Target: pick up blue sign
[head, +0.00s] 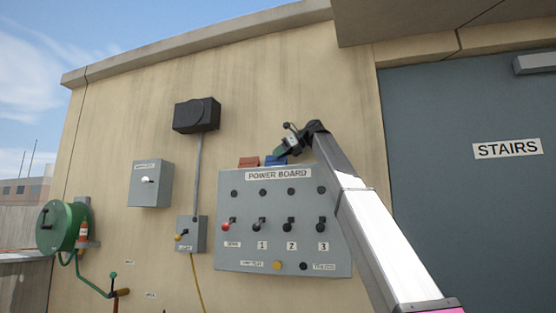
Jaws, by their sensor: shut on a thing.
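The blue sign (274,160) is a small blue piece at the top edge of the grey power board (283,261), just right of a red piece. My gripper (281,152) reaches it from the upper right and is shut on it. The jaws and wrist cover part of the sign, and its face is too small to read. I cannot tell whether the sign still touches the board's top.
The red piece (249,162) sits close on the left. The board carries several levers and knobs. A black box (197,115), grey switch boxes (151,184) and a green hose reel (58,226) are on the wall. A blue-grey door (470,220) stands right.

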